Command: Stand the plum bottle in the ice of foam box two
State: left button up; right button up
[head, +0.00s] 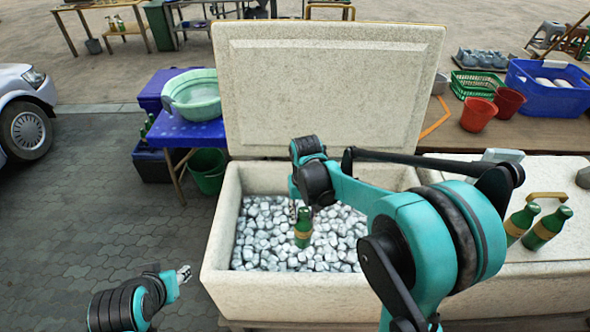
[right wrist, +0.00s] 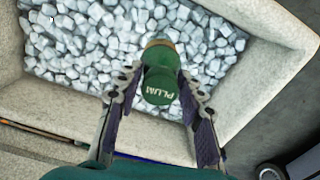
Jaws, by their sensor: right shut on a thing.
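The green plum bottle (head: 303,228) is upright over the ice in the open foam box (head: 290,293); I cannot tell whether its base touches the ice. My right gripper (head: 306,207) is shut on it from above. In the right wrist view, the bottle's green cap (right wrist: 160,86) reads PLUM between the fingers of the right gripper (right wrist: 160,88). White-grey ice (head: 257,235) covers the box floor. No number shows on the box. My left gripper (head: 184,273) hangs at the lower left, away from the box, its jaws too small to judge.
The raised lid (head: 330,85) stands behind the open box. Two green bottles (head: 546,229) (head: 521,221) stand on the closed foam box at right. A blue table (head: 190,130) with a green basin (head: 193,95) is behind left.

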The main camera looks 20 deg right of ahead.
jog(key=shift+m, duration=0.6)
jog(key=r+p, duration=0.2)
jog(key=r, duration=0.1)
jog(key=w+a+r+p, duration=0.1)
jog(key=r+p, duration=0.2)
jog(key=r, duration=0.1)
jog(key=w+r+p, duration=0.1)
jog(key=r+p, duration=0.2)
jog(key=shift+w+a+r, duration=0.2)
jog(key=shift+a+r, duration=0.05)
jog(key=shift+a, duration=0.1)
jog(key=shift+f+b, duration=9.45)
jog(key=shift+f, duration=3.5)
jog(key=shift+f+b, duration=0.55)
jog(key=o, duration=1.7)
jog(key=shift+r, duration=0.1)
notch_tip(320, 180, up, 27)
jog(key=p, duration=1.9)
